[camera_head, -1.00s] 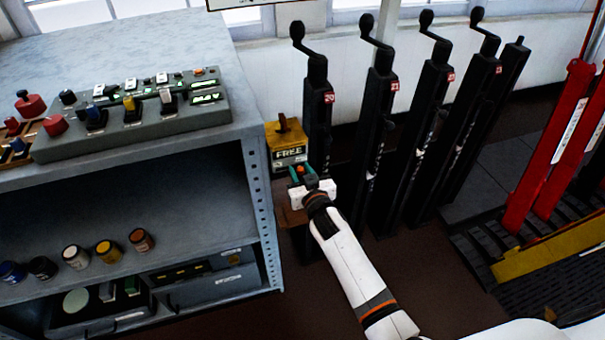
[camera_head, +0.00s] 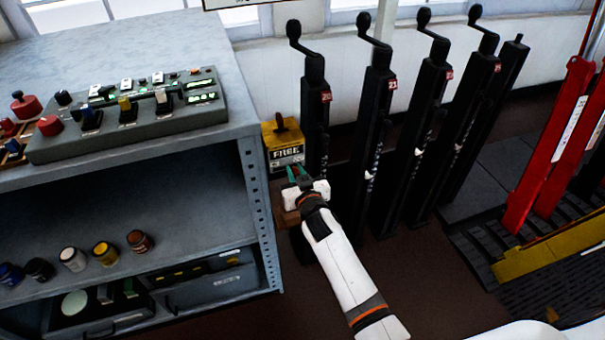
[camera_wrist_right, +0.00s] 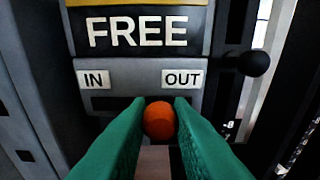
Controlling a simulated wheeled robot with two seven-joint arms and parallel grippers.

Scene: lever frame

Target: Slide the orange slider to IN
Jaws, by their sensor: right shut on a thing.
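The orange slider knob (camera_wrist_right: 160,121) sits below the IN label (camera_wrist_right: 96,78) and OUT label (camera_wrist_right: 182,77), under the FREE sign (camera_wrist_right: 138,31). The box with the sign (camera_head: 286,153) stands beside the shelf in the head view. My right gripper (camera_wrist_right: 160,115) has its green fingers on both sides of the knob, shut on it. In the head view the right gripper (camera_head: 299,174) is at the front of the box and hides the knob. My left gripper is not in view.
A grey shelf (camera_head: 200,245) with a control panel (camera_head: 130,130) on top stands left of the box. Tall black lever posts (camera_head: 315,120) stand close on its right. A black ball knob (camera_wrist_right: 256,63) sticks out right of the sign.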

